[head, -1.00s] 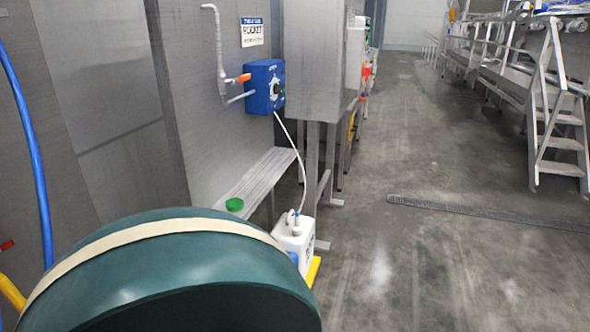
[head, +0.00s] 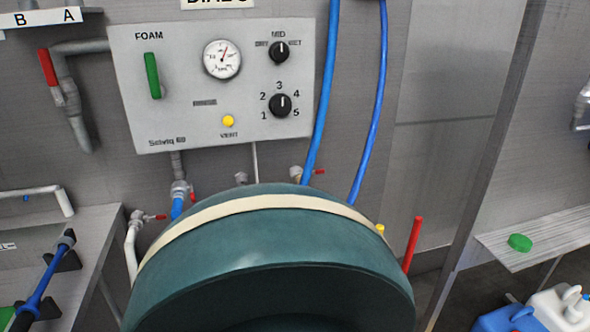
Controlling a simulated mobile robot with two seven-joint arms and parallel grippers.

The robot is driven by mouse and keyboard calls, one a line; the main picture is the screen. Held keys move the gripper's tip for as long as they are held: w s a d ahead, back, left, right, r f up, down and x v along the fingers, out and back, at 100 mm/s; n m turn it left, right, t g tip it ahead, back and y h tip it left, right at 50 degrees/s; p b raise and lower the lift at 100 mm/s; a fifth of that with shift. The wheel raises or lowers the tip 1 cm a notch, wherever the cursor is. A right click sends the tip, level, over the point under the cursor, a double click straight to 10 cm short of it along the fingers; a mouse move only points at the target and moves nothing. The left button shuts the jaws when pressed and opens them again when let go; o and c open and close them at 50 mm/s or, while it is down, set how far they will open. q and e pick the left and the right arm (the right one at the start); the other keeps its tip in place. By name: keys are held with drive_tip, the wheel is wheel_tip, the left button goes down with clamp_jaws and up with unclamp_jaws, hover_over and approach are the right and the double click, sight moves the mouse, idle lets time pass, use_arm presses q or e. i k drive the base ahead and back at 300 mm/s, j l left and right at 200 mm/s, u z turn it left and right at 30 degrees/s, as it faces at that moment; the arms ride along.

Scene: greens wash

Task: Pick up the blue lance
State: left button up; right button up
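A blue lance (head: 45,283) shows at the lower left of the head view. It lies slanted on black holders, with a grey fitting at its upper end and a dark part at its lower end, cut off by the frame edge. The holders stand on a grey metal bench (head: 85,222). Neither of my grippers is in view.
A large dark green rounded body (head: 270,240) with a cream band fills the lower middle, close to me; I cannot tell what it is. The foam panel (head: 190,100), valves and blue hoses (head: 325,90) line the wall. White and blue jugs (head: 505,318) stand lower right.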

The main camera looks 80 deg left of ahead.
sight(26, 315)
drive_tip(key=u, duration=4.25)
